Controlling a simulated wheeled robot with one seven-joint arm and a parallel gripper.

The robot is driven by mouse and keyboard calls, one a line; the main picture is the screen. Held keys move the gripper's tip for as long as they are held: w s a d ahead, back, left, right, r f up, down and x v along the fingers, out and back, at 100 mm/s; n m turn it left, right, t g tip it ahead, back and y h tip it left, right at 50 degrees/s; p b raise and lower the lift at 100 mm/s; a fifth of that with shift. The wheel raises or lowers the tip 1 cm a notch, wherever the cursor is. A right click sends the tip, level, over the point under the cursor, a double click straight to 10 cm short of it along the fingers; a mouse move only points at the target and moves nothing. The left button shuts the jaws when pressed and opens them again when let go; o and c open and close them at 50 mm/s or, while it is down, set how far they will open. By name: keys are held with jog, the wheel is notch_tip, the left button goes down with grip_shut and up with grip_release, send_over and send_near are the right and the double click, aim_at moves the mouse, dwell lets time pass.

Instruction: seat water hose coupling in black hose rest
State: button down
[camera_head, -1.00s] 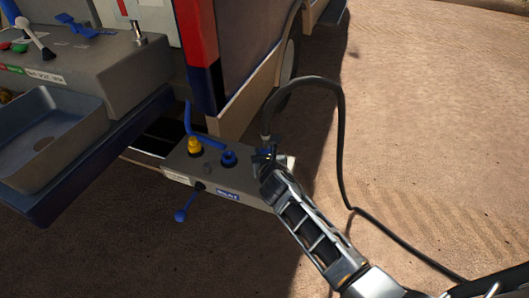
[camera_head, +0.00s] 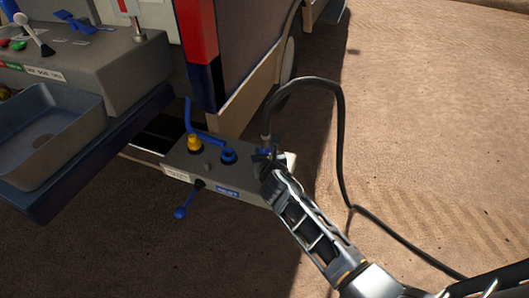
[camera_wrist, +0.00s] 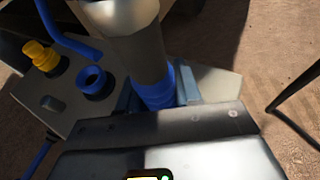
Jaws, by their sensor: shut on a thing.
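The water hose coupling (camera_wrist: 140,40) is a grey metal cylinder with a blue ring at its lower end in the wrist view. My gripper (camera_wrist: 158,95) is shut around the blue part. In the head view my gripper (camera_head: 267,160) is at the right end of a grey panel (camera_head: 215,176), and the black hose (camera_head: 341,130) rises from the coupling and loops right to the ground. I cannot make out the black hose rest; the gripper and coupling hide what lies beneath them. Contact between coupling and panel cannot be told.
On the panel are a yellow fitting (camera_head: 195,144), a blue socket (camera_head: 228,156) and a bent blue handle (camera_head: 190,120); a blue-knobbed lever (camera_head: 181,212) hangs in front. A sink counter (camera_head: 95,140) stands left, the vehicle side behind. Open ground lies right.

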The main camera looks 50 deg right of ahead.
jog(key=shift+f, duration=0.3)
dwell(0.5)
jog(key=c, duration=0.7)
grip_release()
jog(key=v, duration=0.7)
jog(key=shift+s+a+r+p, duration=0.15)
jog(key=shift+s+a+p, duration=0.1)
jog(key=shift+p, duration=0.1)
